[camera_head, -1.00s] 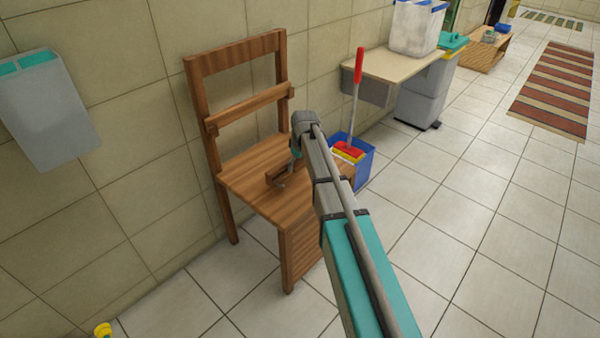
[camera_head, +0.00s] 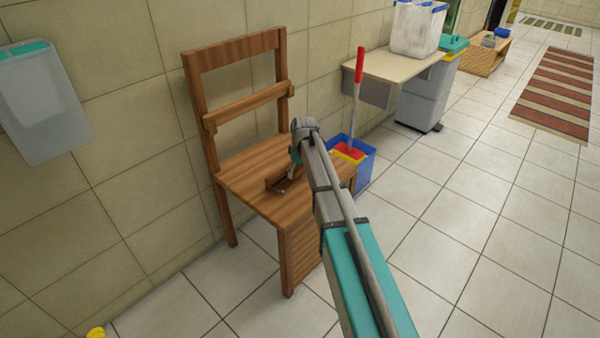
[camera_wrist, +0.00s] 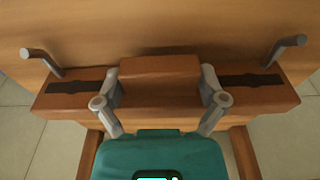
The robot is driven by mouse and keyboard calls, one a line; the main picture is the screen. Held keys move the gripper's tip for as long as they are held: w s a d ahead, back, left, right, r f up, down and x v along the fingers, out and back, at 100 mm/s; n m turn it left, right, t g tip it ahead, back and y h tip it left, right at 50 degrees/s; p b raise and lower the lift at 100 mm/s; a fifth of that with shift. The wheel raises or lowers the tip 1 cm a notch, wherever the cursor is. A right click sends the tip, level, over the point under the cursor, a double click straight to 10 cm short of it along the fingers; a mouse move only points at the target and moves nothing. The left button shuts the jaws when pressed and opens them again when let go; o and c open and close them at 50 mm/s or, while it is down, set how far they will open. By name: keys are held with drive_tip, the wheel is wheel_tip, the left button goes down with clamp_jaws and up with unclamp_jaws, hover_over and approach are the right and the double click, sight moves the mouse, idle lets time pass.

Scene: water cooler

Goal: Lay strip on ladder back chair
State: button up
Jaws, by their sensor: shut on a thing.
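My gripper (camera_wrist: 160,78) is shut on the raised middle block of a wooden strip (camera_wrist: 137,98). The strip has dark inlays and a metal peg near each end. In the head view the strip (camera_head: 284,184) shows small and partly hidden by my gripper, at the seat of the chair. In the wrist view chair wood lies beyond and below it. I cannot tell whether the strip touches the seat.
A blue bucket (camera_head: 364,168) with a red-handled tool stands right behind the chair. A wall shelf (camera_head: 395,66) with a white bin (camera_head: 418,28) and a grey bin (camera_head: 424,98) are beyond. A dispenser (camera_head: 42,105) hangs at left.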

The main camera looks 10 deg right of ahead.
drive_tip(key=shift+f, duration=0.1)
drive_tip(key=o, duration=0.9)
drive_tip(key=r+p, duration=0.4)
drive_tip(key=s+r+p, duration=0.1)
drive_tip(key=r+p, duration=0.3)
drive_tip(key=d+r+p, duration=0.1)
drive_tip(key=r+p, duration=0.3)
drive_tip(key=shift+s, duration=0.2)
idle(0.3)
idle(0.5)
